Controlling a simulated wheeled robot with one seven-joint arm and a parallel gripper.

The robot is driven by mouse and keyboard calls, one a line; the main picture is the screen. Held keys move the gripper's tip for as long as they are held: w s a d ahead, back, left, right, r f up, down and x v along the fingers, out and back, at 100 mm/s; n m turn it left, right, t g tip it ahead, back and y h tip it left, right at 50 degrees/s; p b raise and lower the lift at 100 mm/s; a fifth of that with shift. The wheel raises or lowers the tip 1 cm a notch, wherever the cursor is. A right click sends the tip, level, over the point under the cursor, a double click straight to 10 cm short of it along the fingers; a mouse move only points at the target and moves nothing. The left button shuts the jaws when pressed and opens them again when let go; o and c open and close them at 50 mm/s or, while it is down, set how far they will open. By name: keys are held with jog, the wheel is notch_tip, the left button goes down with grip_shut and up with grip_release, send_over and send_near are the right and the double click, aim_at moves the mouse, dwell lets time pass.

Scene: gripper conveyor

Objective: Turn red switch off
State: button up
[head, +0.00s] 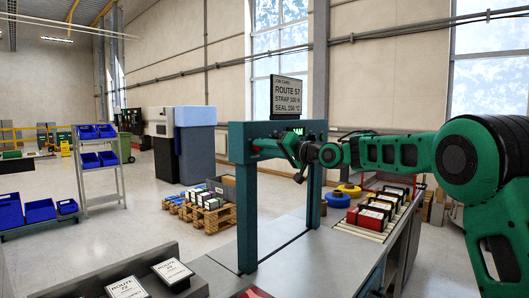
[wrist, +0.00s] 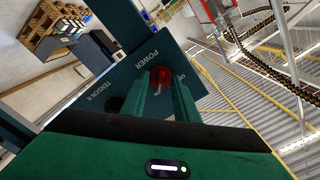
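The red switch (wrist: 161,76) is a round knob under the word POWER on a dark green panel (wrist: 128,77) in the wrist view. My gripper (wrist: 160,88) is right at it, with a green finger on either side of the knob's lower part. The fingers are parted around it and hide part of it; I cannot tell whether they touch it. In the head view my gripper (head: 304,153) is at the green strapping frame's crossbar (head: 262,143), and the switch is not clear there.
A dark knob (wrist: 117,103) marked TENSION sits beside the switch on the same panel. A sign (head: 288,96) stands on top of the frame. Labelled boxes (head: 374,214) lie right of the frame, on the conveyor side. Open floor (head: 130,225) lies to the left.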

jog(key=shift+w+a, duration=0.2)
jog(key=shift+w, duration=0.05)
grip_shut()
jog(key=shift+d, duration=0.1)
jog(key=shift+n, duration=0.3)
jog(key=n, duration=1.7)
jog(key=shift+n, duration=0.3)
